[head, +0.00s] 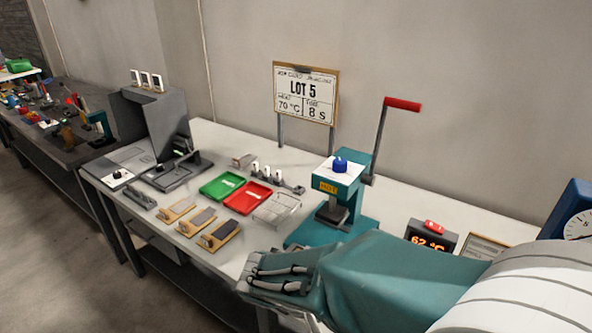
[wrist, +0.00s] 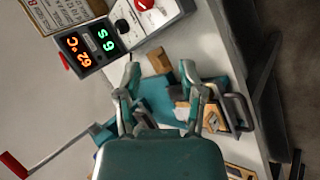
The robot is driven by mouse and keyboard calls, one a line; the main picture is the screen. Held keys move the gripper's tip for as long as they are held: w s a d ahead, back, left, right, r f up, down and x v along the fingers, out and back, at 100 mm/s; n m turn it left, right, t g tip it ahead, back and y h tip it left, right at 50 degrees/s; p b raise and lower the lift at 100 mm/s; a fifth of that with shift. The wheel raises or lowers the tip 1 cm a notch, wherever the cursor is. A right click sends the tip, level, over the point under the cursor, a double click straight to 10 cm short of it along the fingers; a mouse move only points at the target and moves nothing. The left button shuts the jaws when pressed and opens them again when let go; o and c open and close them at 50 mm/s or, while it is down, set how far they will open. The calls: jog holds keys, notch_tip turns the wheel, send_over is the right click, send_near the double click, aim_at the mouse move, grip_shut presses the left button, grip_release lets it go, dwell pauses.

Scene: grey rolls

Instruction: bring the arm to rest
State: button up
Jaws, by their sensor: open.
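My gripper (head: 277,277) is at the front edge of the white bench in the head view, in front of the teal press. My teal arm stretches to it from the lower right. In the wrist view the two fingers (wrist: 160,78) are spread apart with nothing held between them. Beyond the fingers lie the teal press base and wood-based pieces (wrist: 187,75) on the bench. I cannot tell from these views whether the fingers touch anything.
The teal press (head: 340,190) has a raised red-handled lever (head: 402,104). A display (head: 430,238) reads 62 °C. A sign (head: 306,92) reads LOT 5, 70 °C, 8 s. Green (head: 222,186) and red (head: 248,197) trays and wooden holders (head: 221,230) stand left of the press.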

jog(key=s+d+r+m+t+y, duration=0.3)
jog(key=s+d+r+y, duration=0.4)
jog(key=r, duration=0.4)
jog(key=shift+s+d+m+y, duration=0.4)
jog(key=shift+s+d+m, duration=0.1)
jog(key=shift+s, duration=0.35)
